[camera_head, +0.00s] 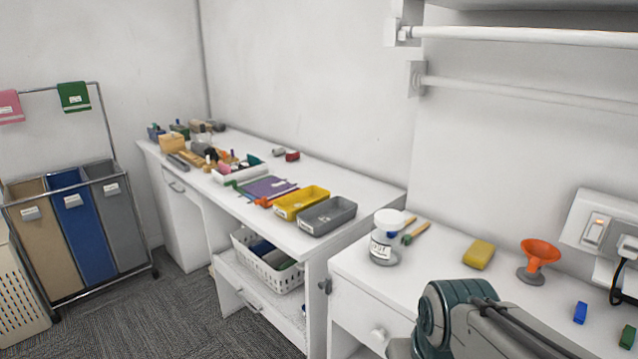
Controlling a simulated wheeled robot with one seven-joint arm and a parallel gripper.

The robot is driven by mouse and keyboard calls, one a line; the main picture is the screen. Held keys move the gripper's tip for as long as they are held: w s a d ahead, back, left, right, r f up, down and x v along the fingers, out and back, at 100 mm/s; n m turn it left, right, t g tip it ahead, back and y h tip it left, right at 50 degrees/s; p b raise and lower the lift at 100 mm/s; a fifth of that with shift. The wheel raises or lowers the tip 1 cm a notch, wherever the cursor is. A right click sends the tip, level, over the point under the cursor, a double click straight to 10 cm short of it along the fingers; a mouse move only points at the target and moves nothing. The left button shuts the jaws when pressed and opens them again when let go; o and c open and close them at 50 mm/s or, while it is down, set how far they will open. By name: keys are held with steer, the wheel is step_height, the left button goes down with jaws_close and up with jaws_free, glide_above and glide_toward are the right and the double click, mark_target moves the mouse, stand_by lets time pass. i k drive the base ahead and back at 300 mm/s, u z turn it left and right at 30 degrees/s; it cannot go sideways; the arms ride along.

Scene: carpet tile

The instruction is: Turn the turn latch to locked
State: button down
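A small dark grey fitting (325,286) sits at the left front edge of the near white cabinet, beside the gap to the long desk. It looks like the turn latch, but it is too small to tell which way it is turned. A round white knob (379,333) is on the cabinet front to its right. My arm's grey and teal link fills the bottom right and covers part of the cabinet front. My gripper is not in view.
The near counter (437,262) holds a labelled jar (383,247), a yellow sponge (479,254) and an orange funnel (540,256). The long desk at left carries a yellow tray (301,203) and a grey tray (328,216). Carpet (190,315) is clear at lower left.

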mark_target(326, 284)
steer(key=k, duration=0.15)
steer(key=u, duration=0.8)
steer(key=i, duration=0.5)
